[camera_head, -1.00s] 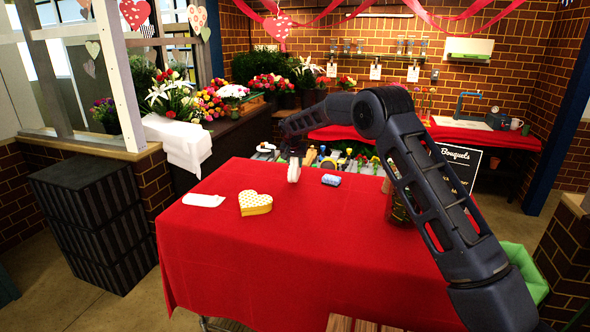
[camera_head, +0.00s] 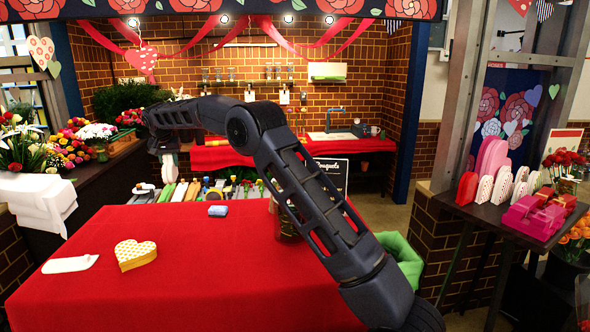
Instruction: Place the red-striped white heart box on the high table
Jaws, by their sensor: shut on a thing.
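My gripper (camera_head: 168,158) is at the far left corner of the red-covered table (camera_head: 190,270), with its jaws shut on a small white thing. This seems to be the white heart box (camera_head: 170,171), seen nearly edge-on and held upright above the table's far edge. Its red stripes cannot be made out, and my arm and gripper hide its top. A tall dark table (camera_head: 473,212) stands at the right, far from my gripper. It bears several upright pink, red and white heart boxes (camera_head: 503,185) and a bright pink box (camera_head: 535,215).
A yellow-and-white heart box (camera_head: 135,254), a white flat piece (camera_head: 69,264) and a small blue item (camera_head: 217,211) lie on the red table. A brick half-wall (camera_head: 434,225) and a green bag (camera_head: 401,257) stand between the two tables. Bouquets (camera_head: 25,150) crowd the left.

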